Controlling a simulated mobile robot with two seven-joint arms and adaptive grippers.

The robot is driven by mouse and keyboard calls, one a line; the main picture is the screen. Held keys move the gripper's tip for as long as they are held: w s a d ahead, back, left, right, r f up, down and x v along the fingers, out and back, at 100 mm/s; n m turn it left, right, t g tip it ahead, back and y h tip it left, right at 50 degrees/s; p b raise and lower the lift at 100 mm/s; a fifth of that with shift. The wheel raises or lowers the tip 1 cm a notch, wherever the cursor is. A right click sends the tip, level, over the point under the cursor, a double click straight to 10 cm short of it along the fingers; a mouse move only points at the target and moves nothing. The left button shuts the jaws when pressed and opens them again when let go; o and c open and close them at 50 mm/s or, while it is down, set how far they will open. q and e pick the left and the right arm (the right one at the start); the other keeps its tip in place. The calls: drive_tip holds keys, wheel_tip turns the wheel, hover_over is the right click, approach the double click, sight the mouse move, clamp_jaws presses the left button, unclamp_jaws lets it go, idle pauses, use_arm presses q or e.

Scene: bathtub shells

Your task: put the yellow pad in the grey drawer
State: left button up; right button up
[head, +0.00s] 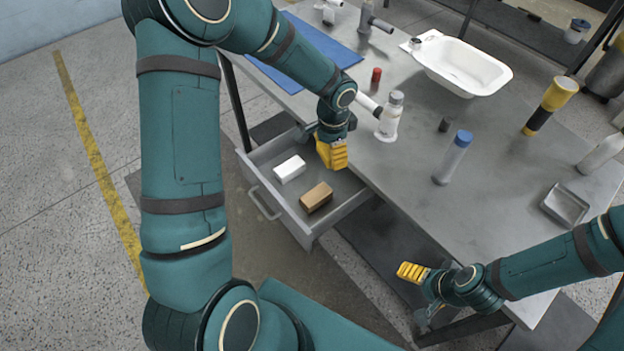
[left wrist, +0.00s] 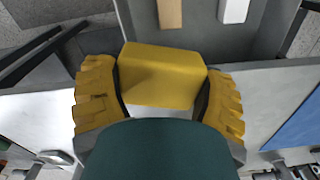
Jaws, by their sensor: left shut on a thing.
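The yellow pad (left wrist: 160,75) sits between the two yellow fingers of my left gripper (left wrist: 160,98) in the left wrist view, and the gripper is shut on it. In the head view my left gripper (head: 332,153) is above the inner end of the open grey drawer (head: 287,217), near the table edge. There the pad is hard to tell from the yellow fingers. My right gripper (head: 414,285) is low at the right, beside the table's front edge; its finger opening is not clear.
The drawer holds a white block (head: 289,169) and a brown block (head: 316,197), with bare floor around them. On the table (head: 415,185) stand a white bottle (head: 388,122), a blue-capped bottle (head: 452,160), a small red cylinder (head: 376,75) and a white tub (head: 465,66).

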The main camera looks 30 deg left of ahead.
sight(303, 187)
use_arm(q)
drive_tip(key=a+f+m+b, duration=0.1)
drive_tip(key=a+f+m, duration=0.2)
drive_tip(key=f+m, duration=0.2)
drive_tip(key=w+a+f+m+b, duration=0.1)
drive_tip(key=f+m, duration=0.4)
drive_tip(key=f, duration=0.5)
drive_tip(key=a+f+m+b, duration=0.3)
drive_tip(key=a+f+m, duration=0.1)
drive_tip(key=f, duration=0.4)
drive_tip(key=shift+w+a+m, duration=0.3)
drive_tip(key=shift+a+m, duration=0.1)
drive_tip(key=shift+a, duration=0.3)
drive_tip(key=shift+f, duration=0.15)
drive_tip(key=o, duration=0.9)
drive_tip(key=shift+f, duration=0.1)
drive_tip(key=shift+r, duration=0.2)
wheel_tip(303, 187, up, 12)
drive_tip(key=p, duration=0.2)
drive_tip(key=shift+p, duration=0.3)
